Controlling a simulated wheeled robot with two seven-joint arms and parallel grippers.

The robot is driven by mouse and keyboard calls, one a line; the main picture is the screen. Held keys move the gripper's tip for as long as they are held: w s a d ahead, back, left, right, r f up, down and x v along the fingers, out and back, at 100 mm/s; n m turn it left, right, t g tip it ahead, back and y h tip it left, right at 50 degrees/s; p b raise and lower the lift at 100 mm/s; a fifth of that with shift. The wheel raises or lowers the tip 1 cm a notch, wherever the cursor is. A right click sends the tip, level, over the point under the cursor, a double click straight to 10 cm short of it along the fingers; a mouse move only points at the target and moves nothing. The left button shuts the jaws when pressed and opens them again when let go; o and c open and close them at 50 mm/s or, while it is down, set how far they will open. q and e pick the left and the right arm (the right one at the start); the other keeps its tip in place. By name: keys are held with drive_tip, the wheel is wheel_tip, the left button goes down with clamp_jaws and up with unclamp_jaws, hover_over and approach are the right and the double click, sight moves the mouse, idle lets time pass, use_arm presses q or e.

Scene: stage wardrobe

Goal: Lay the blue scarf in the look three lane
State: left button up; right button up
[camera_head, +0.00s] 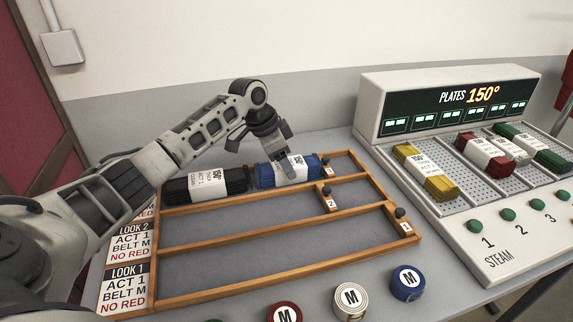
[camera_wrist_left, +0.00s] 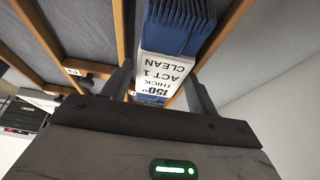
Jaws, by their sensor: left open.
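The blue scarf (camera_head: 267,176) is a folded bundle with a white paper band reading ACT 1, CLEAN, THICK, 150°. It lies in the rearmost lane of the wooden rack (camera_head: 290,265), right of a black scarf (camera_head: 178,191). That lane's right end carries a tag 3 (camera_head: 327,170); its left label is hidden by my arm. My left gripper (camera_head: 286,172) is open at the blue scarf's band. In the left wrist view, the blue scarf (camera_wrist_left: 180,22) sits between the spread fingers (camera_wrist_left: 160,88); contact cannot be told. My right gripper is not in view.
The two nearer lanes are empty, labelled LOOK 2 (camera_head: 131,230) and LOOK 1 (camera_head: 127,272). Several round M pieces (camera_head: 350,300) stand at the front. On the right, a steam plate station (camera_head: 445,100) holds yellow (camera_head: 425,173), red (camera_head: 484,155), grey and green bundles.

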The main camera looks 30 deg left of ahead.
use_arm(q)
drive_tip(key=v, duration=1)
drive_tip(key=shift+r, duration=0.3)
